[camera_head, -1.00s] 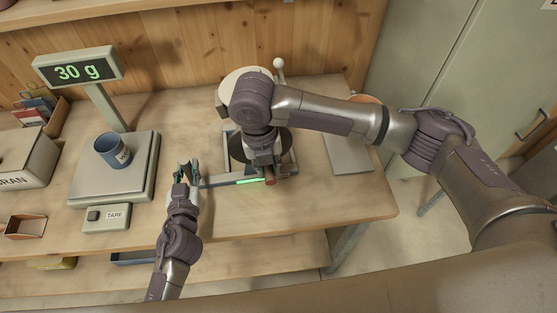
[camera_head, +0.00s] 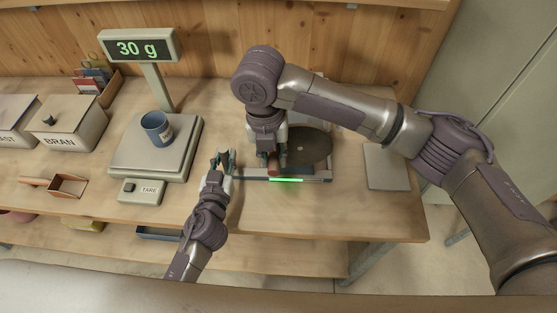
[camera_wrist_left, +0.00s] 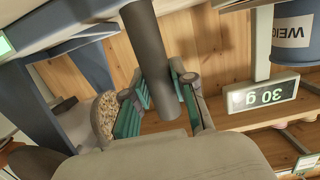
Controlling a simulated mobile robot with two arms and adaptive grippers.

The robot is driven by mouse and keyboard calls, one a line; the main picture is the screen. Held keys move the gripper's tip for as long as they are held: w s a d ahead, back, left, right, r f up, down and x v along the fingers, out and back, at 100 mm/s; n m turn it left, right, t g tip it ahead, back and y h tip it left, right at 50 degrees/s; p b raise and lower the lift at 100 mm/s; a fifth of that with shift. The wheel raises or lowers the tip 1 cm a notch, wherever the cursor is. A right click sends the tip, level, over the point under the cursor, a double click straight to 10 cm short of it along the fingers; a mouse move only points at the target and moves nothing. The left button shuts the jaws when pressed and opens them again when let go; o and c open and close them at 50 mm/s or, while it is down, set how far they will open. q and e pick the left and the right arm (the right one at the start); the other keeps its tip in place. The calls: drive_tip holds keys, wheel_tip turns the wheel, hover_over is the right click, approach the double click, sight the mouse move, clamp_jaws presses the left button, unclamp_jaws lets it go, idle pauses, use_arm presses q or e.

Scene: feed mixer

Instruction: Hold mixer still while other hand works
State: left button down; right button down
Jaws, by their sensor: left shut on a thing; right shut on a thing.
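The mixer (camera_head: 316,179) stands on the bench, with a grey base bar at the front, a lit green strip (camera_head: 286,180) and a dark round disc (camera_head: 308,149). My left gripper (camera_head: 223,160) is at the left end of the base. In the left wrist view its teal pads (camera_wrist_left: 160,93) are closed around a dark grey bar (camera_wrist_left: 149,45). My right gripper (camera_head: 270,160) points down at the left of the disc, shut on a small red-brown handle (camera_head: 274,168). My right arm hides part of the mixer behind it.
A scale (camera_head: 153,150) reading 30 g holds a blue cup (camera_head: 157,128) left of my left gripper. A BRAN box (camera_head: 68,125) and a small scoop (camera_head: 68,185) are farther left. A pale flat sheet (camera_head: 386,167) lies at the right. The front bench edge is clear.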

use_arm(q)
drive_tip(key=shift+d, duration=0.25)
use_arm(e)
drive_tip(key=shift+r, duration=0.95)
drive_tip(key=shift+d+r, duration=0.25)
drive_tip(key=shift+r, duration=0.55)
use_arm(q)
drive_tip(key=shift+a, duration=0.2)
use_arm(e)
drive_tip(key=d, duration=1.1)
use_arm(q)
drive_tip(key=shift+a, duration=0.1)
drive_tip(key=shift+s, duration=0.1)
drive_tip(key=shift+r, duration=0.1)
use_arm(e)
drive_tip(key=a+f, duration=0.5)
drive_tip(key=f, duration=0.3)
drive_tip(key=shift+a+f, duration=0.35)
drive_tip(key=shift+f, duration=0.05)
drive_tip(key=c, duration=0.9)
unclamp_jaws()
drive_tip(key=shift+w+r, duration=0.1)
